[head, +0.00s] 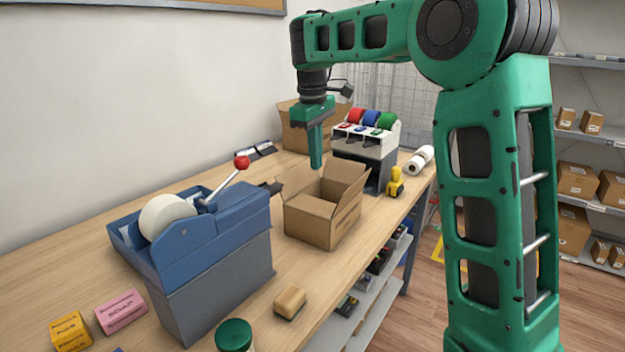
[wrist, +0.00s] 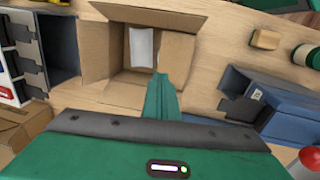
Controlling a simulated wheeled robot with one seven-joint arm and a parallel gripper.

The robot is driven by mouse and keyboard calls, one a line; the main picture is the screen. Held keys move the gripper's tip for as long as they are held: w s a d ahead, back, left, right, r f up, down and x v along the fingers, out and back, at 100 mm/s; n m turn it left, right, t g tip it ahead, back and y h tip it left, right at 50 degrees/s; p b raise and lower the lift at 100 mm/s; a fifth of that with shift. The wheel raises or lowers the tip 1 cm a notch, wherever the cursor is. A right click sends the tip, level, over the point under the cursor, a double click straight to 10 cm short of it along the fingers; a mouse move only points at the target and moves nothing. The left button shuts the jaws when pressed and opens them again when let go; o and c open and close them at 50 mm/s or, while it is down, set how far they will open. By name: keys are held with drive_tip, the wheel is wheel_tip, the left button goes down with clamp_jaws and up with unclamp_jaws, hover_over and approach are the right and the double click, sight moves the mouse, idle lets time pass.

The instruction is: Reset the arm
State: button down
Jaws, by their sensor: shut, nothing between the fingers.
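My gripper (head: 316,166) is at the end of my green arm, pointing down above the counter. Its fingers are shut with nothing between them. In the head view the fingertips show just above the back edge of an open cardboard box (head: 312,222). In the wrist view the shut fingers (wrist: 161,88) show in front of the open box (wrist: 97,55). A white sheet or flat item (wrist: 143,47) lies inside the box. I cannot tell from these views exactly how high the fingertips are.
A blue tape dispenser (head: 215,240) with a red-knobbed lever stands left of the box. A dispenser with red, blue and green rolls (head: 366,145) stands behind it. A yellow tool (head: 396,183), a small tan block (head: 290,302) and a green-lidded jar (head: 234,336) are nearby.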

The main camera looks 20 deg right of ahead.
drive_tip(key=shift+d+r, duration=0.15)
drive_tip(key=shift+r, duration=2.15)
drive_tip(key=s+d+f+m, duration=0.4)
drive_tip(key=s+d, duration=0.3)
drive_tip(key=s, duration=0.4)
drive_tip(key=s+d+f+m, duration=0.35)
drive_tip(key=s+d, duration=0.35)
drive_tip(key=s, duration=0.4)
drive_tip(key=s+a+f+m, duration=0.1)
drive_tip(key=s+f+m, duration=0.2)
drive_tip(key=s, duration=0.6)
drive_tip(key=s+a+f+m+y, duration=0.1)
drive_tip(key=s+f+m, duration=0.2)
drive_tip(key=s+f, duration=0.5)
drive_tip(key=shift+s+g, duration=0.4)
drive_tip(key=shift+s, duration=0.25)
drive_tip(key=shift+a, duration=0.1)
